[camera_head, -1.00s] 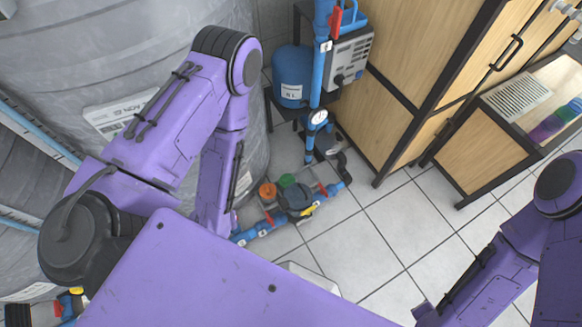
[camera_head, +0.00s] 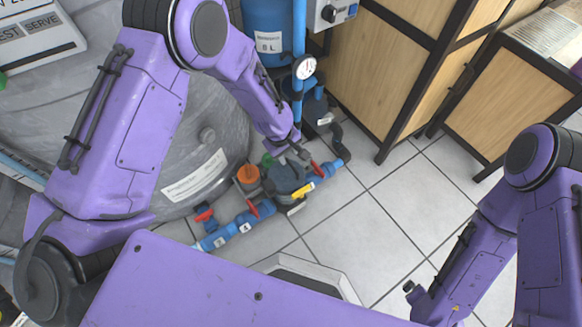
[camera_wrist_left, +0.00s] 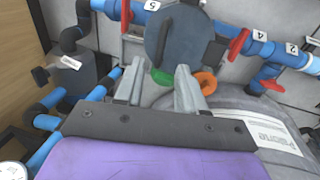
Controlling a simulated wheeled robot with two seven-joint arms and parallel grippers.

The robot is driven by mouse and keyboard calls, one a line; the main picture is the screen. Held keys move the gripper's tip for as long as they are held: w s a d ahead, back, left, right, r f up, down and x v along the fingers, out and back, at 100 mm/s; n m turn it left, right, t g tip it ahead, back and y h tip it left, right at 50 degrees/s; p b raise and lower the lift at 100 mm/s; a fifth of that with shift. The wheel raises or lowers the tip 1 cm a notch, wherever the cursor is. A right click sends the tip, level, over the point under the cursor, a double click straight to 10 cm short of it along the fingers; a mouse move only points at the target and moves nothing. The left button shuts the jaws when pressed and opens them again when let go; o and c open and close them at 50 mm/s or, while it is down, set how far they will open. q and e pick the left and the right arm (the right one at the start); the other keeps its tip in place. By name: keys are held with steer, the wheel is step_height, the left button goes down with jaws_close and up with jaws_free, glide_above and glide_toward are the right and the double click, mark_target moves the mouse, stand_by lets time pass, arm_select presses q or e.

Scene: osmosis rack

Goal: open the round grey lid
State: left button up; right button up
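The round grey lid (camera_head: 286,174) sits on the blue pipe assembly on the floor, below the middle of the head view. My left gripper (camera_head: 294,150) is over the lid's far side. In the left wrist view its two fingers (camera_wrist_left: 160,67) are apart with nothing between them, pointing at the lid's edge; contact cannot be told. My right gripper (camera_head: 418,296) is low at the right, away from the lid, its fingers unclear.
An orange cap (camera_head: 248,174) and a green cap (camera_wrist_left: 161,77) are close to the lid. Red valve handles (camera_head: 205,215) and blue pipes (camera_head: 240,226) lie around it. A big grey tank (camera_head: 110,140) stands left; wooden cabinets (camera_head: 400,70) stand right.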

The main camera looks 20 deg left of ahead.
mark_target(292, 166)
arm_select(q)
steer(key=f, duration=0.2)
steer(key=f+b, duration=0.1)
steer(key=f, duration=0.1)
steer(key=w+f+b, duration=0.1)
steer(key=f, duration=0.1)
steer(key=shift+d+f, duration=0.35)
jaws_close()
steer(key=shift+r, duration=0.15)
